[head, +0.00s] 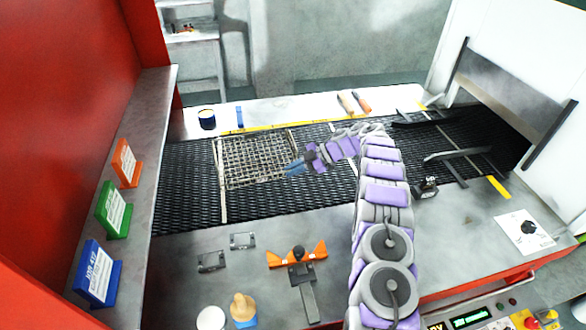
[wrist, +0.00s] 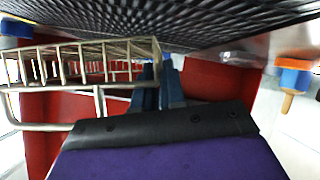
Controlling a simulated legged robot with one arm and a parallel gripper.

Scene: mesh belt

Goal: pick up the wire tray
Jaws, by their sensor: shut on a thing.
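The wire tray (head: 250,160) is a beige wire grid in the middle of the black mesh belt in the head view. In the wrist view the tray (wrist: 85,55) fills the upper left, its side wires and a bent lower wire showing. My gripper (head: 297,167) has blue fingers at the tray's right edge. In the wrist view my gripper (wrist: 158,85) is shut on the tray's near end wire, though the exact contact is partly hidden. I cannot tell whether the tray is clear of the belt (head: 190,190).
Orange, green and blue signs (head: 112,210) stand on the left ledge. A dark blue tin (head: 207,119) stands on the back ledge. A machine opening (head: 500,95) is at the right.

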